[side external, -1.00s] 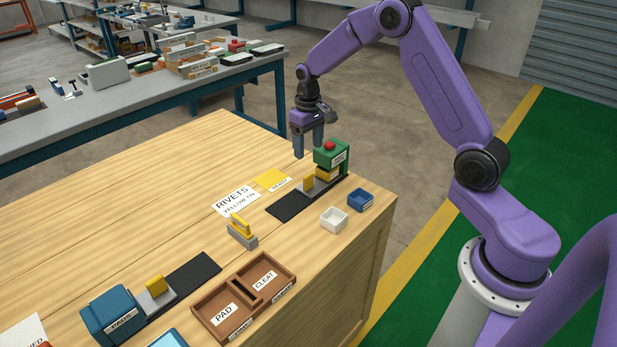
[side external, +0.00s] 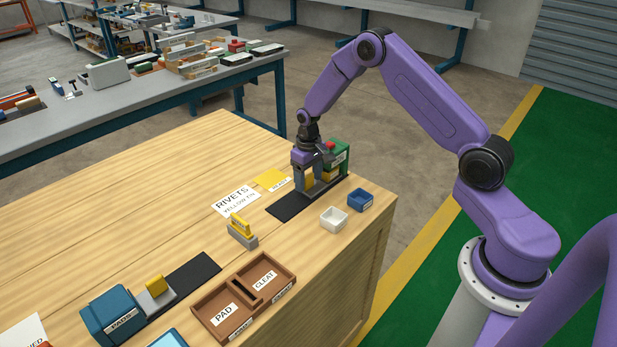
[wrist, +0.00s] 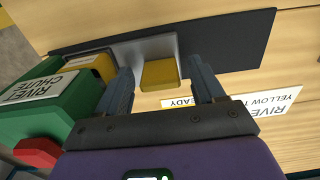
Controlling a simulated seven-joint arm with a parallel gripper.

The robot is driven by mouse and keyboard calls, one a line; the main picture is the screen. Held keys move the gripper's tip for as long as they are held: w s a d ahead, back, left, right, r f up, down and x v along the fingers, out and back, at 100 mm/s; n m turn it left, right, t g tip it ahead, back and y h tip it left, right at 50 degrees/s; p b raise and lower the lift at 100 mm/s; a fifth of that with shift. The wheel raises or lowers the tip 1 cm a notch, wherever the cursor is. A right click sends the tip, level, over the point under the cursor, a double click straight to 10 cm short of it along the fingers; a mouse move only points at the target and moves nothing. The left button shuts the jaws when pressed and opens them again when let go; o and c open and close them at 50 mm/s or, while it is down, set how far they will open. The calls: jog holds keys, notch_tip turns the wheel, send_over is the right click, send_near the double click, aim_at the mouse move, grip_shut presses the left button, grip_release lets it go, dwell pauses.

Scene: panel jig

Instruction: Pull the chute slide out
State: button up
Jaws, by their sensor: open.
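The green rivet chute (side external: 338,158) stands near the table's far right corner, and the wrist view shows its "RIVET CHUTE" label (wrist: 32,91). Its grey slide (wrist: 149,48) lies at the chute's mouth on a dark strip (side external: 289,207) and carries a yellow block-shaped handle (wrist: 159,73). A yellow part of the chute (wrist: 90,70) sits beside the slide. My gripper (wrist: 164,78) is open and low over the slide, with one finger on each side of the handle. In the side view my gripper (side external: 308,188) partly covers the handle and slide.
A yellow ready mat (side external: 271,179) and a rivets card (side external: 236,201) lie to the left. White (side external: 334,220) and blue (side external: 361,200) bins stand to the right. A yellow part on a grey stand (side external: 242,232), a brown tray (side external: 243,295) and a blue pads dispenser (side external: 110,312) are nearer.

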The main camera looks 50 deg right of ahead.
grip_shut()
jog(key=a, duration=1.1)
jog(key=shift+a, duration=0.35)
jog(key=shift+c, duration=0.9)
grip_release()
jog(key=shift+o, duration=0.9)
jog(key=shift+d, duration=0.1)
notch_tip(320, 180, up, 18)
jog(key=shift+f, duration=0.25)
